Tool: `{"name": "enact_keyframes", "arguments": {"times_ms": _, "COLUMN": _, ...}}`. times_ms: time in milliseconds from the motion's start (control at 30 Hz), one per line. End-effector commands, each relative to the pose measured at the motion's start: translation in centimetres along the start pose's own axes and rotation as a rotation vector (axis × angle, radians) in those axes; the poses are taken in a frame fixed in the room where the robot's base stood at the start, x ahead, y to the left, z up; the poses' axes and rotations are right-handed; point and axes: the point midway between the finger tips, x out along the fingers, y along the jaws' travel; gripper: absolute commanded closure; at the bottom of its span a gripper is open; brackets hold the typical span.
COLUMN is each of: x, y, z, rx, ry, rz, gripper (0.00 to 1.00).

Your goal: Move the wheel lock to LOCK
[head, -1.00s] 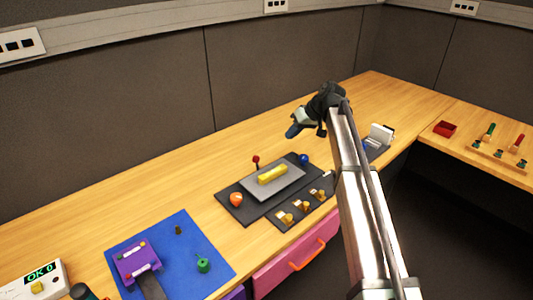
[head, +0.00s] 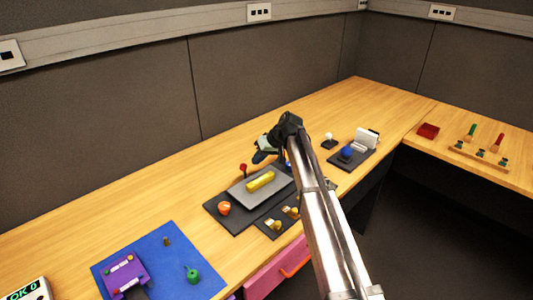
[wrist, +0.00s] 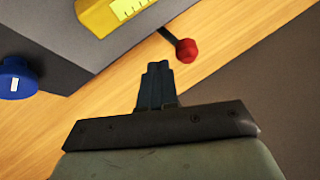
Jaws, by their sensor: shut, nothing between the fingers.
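The dark panel (head: 229,225) carries a grey plate with a yellow ribbed bar (head: 260,181), which also shows with dark tick marks in the wrist view (wrist: 112,12). A red-knobbed lever (head: 243,168) stands at the panel's back edge; its knob (wrist: 187,50) and dark stalk show in the wrist view. It appears to be the wheel lock, but I can read no LOCK marking. My gripper (head: 258,157) is shut and empty, above the back edge of the panel. In the wrist view its fingertips (wrist: 157,68) lie just left of the red knob, apparently apart from it.
An orange knob (head: 224,208) sits on the panel's left, and a blue knob (wrist: 16,78) on its other end. Brass switches (head: 275,225) stand in front. A blue mat (head: 212,273) lies left; a blue ball device (head: 347,152) stands right. The table behind the panel is clear.

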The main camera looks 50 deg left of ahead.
Motion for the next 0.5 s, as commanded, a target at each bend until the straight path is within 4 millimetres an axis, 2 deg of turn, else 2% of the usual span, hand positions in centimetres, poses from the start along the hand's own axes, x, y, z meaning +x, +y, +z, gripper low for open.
{"name": "enact_keyframes", "arguments": {"times_ms": 200, "x": 1.0, "y": -1.2, "z": 0.2, "rx": 0.001, "ry": 0.001, "rz": 0.002, "gripper": 1.0}}
{"name": "enact_keyframes", "arguments": {"times_ms": 500, "x": 1.2, "y": -1.5, "z": 0.2, "rx": 0.002, "ry": 0.001, "rz": 0.002, "gripper": 1.0}}
